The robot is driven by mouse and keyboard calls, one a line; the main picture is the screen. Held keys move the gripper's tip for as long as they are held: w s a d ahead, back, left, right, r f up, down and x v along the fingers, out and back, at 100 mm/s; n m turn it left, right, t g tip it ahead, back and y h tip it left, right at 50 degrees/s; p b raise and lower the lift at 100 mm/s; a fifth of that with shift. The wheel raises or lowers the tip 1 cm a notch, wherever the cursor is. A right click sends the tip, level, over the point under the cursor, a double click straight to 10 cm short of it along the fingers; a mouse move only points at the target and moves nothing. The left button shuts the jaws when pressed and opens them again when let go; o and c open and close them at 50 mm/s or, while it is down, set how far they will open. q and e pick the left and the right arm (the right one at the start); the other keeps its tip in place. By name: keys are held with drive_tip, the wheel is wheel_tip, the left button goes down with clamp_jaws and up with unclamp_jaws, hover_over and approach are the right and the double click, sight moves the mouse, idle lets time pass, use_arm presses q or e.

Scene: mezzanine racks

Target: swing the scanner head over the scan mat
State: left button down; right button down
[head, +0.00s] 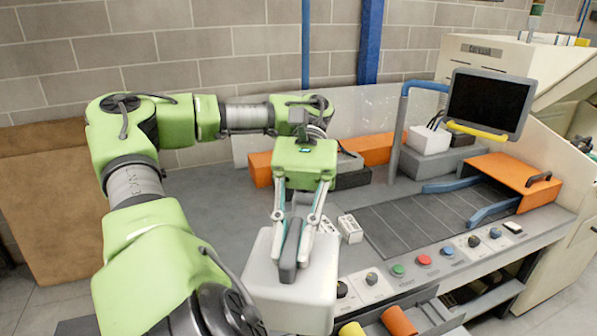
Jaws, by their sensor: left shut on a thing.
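A light grey block (312,290) with rounded edges and a dark grey upright grip (289,268) is at the near left corner of the bench; it appears to be the scanner head. My left gripper (291,243) points down and is shut on that dark grip. Any arm or pivot carrying the block is hidden. A dark flat panel with thin lines (425,222), probably the scan mat, lies to the right on the bench. The block is apart from it, to its left and nearer me. My right gripper is not in view.
Two small white boxes (350,229) lie between block and panel. Blue guide rails (492,212) and an orange hood (517,176) stand at the panel's right. A monitor (487,103) rises behind. Buttons and knobs (423,260) line the front edge. Orange blocks (372,152) stand at the back.

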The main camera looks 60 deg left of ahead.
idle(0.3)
use_arm(q)
drive_tip(key=c, duration=2)
unclamp_jaws()
